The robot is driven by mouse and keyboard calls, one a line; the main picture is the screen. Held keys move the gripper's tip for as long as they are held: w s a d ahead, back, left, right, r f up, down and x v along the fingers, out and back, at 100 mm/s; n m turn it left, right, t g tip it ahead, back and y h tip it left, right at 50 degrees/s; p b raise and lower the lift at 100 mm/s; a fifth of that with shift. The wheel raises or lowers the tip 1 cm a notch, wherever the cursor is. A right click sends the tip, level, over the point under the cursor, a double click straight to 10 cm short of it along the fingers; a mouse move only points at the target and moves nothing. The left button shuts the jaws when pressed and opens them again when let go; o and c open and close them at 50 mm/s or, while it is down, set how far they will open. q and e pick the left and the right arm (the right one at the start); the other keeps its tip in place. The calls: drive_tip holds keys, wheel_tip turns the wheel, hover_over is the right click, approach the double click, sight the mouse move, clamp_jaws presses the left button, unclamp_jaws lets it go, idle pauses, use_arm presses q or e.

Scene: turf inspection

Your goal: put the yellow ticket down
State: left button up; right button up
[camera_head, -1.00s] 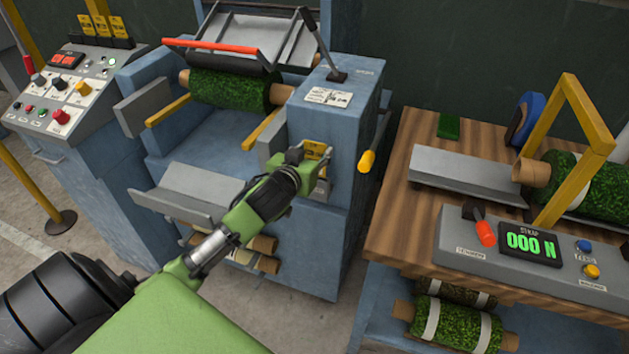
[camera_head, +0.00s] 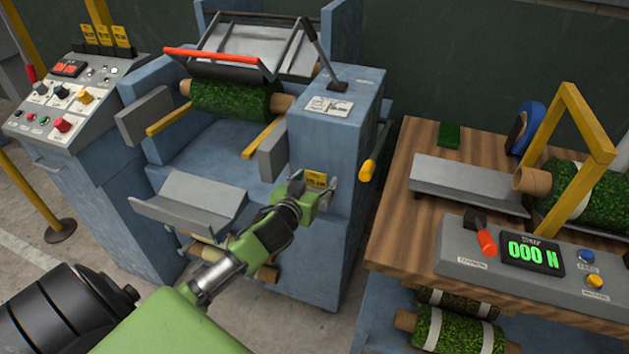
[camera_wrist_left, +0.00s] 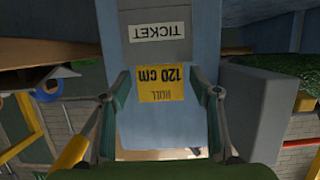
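The yellow ticket (camera_head: 316,180) is upright against the front of the blue machine. In the left wrist view the ticket (camera_wrist_left: 161,83) reads "ROLL 120 CM" upside down, beside a white "TICKET" label (camera_wrist_left: 157,32) on the blue panel. My left gripper (camera_head: 314,188) is at the ticket, with one finger on either side. In the wrist view the fingers of my left gripper (camera_wrist_left: 161,90) stand apart, with a narrow gap showing between each finger and the ticket's edges. What bears the ticket from below is hidden. My right gripper is not in view.
The blue machine (camera_head: 335,150) holds a turf roll (camera_head: 232,98) at its top. A grey tray (camera_head: 190,203) juts out left of my gripper. A wooden bench (camera_head: 410,205) stands farther right.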

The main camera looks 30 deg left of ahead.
use_arm(q)
drive_tip(key=v, duration=1.2)
wheel_tip(320, 180, down, 21)
drive_tip(key=s+m+g+h, duration=0.1)
drive_tip(key=s+g, duration=0.2)
drive_tip(key=g, duration=0.1)
drive_tip(key=s+d+f+m+g, duration=0.1)
drive_tip(key=s+f, duration=0.2)
drive_tip(key=f, duration=0.3)
drive_tip(key=s+d+f+g+h, duration=0.1)
drive_tip(key=s+f, duration=0.2)
drive_tip(key=f, duration=0.3)
drive_tip(key=s+f+m+g, duration=0.1)
drive_tip(key=s+f, duration=0.2)
drive_tip(key=f, duration=0.3)
drive_tip(key=s+d+f+g, duration=0.2)
drive_tip(key=s+f, duration=0.4)
drive_tip(key=s, duration=0.3)
drive_tip(key=s+d+f+m+g+h, duration=0.1)
drive_tip(key=s+d+f, duration=0.3)
drive_tip(key=s, duration=0.6)
drive_tip(key=s+d+f+m+g, duration=0.1)
drive_tip(key=s+d+f+g, duration=0.2)
drive_tip(key=s+f, duration=0.5)
drive_tip(key=shift+s+d+f+h+b, duration=0.2)
drive_tip(key=shift+s+f+h+b, duration=0.15)
drive_tip(key=shift+s, duration=0.85)
